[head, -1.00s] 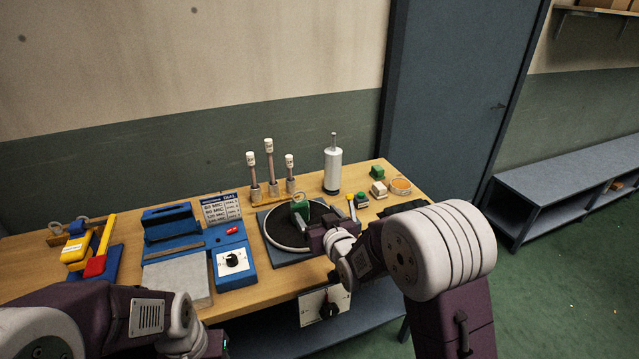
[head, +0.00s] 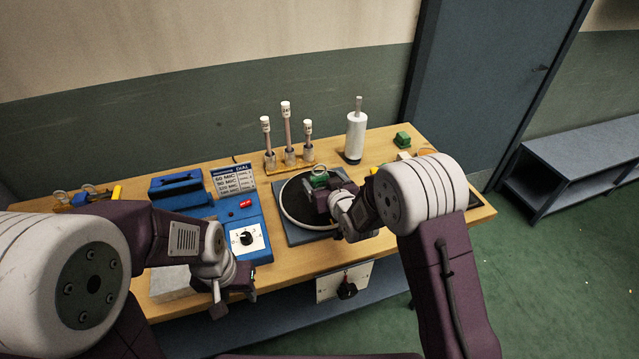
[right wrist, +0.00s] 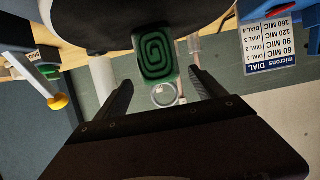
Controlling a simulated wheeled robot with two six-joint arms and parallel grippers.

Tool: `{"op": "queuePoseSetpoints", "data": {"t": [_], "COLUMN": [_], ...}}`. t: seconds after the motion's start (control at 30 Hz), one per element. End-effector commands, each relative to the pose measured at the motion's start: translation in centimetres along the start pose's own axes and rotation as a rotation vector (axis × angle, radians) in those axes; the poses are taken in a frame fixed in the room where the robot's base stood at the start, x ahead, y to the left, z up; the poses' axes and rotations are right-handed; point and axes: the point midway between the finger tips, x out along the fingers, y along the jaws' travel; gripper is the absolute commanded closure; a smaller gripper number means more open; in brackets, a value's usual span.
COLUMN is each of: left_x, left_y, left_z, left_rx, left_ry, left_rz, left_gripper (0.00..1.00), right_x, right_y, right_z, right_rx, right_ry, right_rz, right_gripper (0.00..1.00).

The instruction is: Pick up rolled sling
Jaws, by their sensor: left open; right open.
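The rolled sling is a small green roll with a dark spiral on its end face. In the right wrist view the rolled sling (right wrist: 157,52) lies just beyond and roughly centred between the two fingertips. In the head view the rolled sling (head: 319,179) shows partly behind my right gripper (head: 325,194), over the round black plate (head: 296,205). My right gripper (right wrist: 160,82) is open, a finger on each side, with no clear contact. My left gripper (head: 220,303) is open and empty near the front edge of the table, by the grey slab; its fingers are hard to make out.
A blue dial box (head: 247,238) and a microns sign (head: 232,178) stand left of the plate. Behind it are several capped rods (head: 288,135) and a white cylinder (head: 355,137). Another green block (head: 402,140) sits at the back right.

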Motion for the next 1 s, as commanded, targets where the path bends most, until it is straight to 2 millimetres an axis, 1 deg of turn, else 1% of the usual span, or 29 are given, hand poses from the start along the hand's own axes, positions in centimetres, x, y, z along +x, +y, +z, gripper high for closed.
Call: {"op": "queuePoseSetpoints", "data": {"t": [0.07,0.23,0.4,0.5,0.6,0.77,0.87,0.9,0.97,1.0], "left_x": [-0.3,-0.4,-1.3,-1.4,-1.3,-1.3,-1.3,-1.3,-1.3,-1.3], "left_y": [0.0,0.0,0.0,0.0,0.0,0.0,0.0,0.0,0.0,0.0], "left_z": [0.0,-0.1,-0.1,-0.1,-0.1,-0.1,-0.1,-0.1,-0.1,-0.1], "left_rx": [0.0,0.0,0.0,0.0,0.0,0.0,0.0,0.0,0.0,0.0], "left_ry": [0.0,0.0,0.0,0.0,0.0,0.0,0.0,0.0,0.0,0.0], "left_rz": [0.0,0.0,0.0,0.0,0.0,0.0,0.0,0.0,0.0,0.0], "left_gripper": [0.54,0.54,0.54,0.54,0.54,0.54,0.54,0.54,0.54,0.54], "right_x": [0.8,1.5,4.6,5.8,6.2,6.2,6.2,6.2,6.2,6.2], "right_y": [0.0,0.0,-0.1,-0.1,-0.1,-0.1,-0.1,-0.1,-0.1,-0.1], "right_z": [-0.1,-0.1,-0.1,-0.1,0.0,0.0,0.0,0.0,0.0,0.0], "right_rx": [0.0,0.0,0.0,0.0,0.0,0.0,0.0,0.0,0.0,0.0], "right_ry": [0.0,0.001,0.0,0.0,0.0,0.0,0.0,0.0,0.0,0.0], "right_rz": [0.0,0.0,0.0,0.0,0.0,0.0,0.0,0.0,0.0,0.0], "right_gripper": [0.2,0.2,0.2,0.2,0.2,0.2,0.45,0.56,0.73,0.84]}}
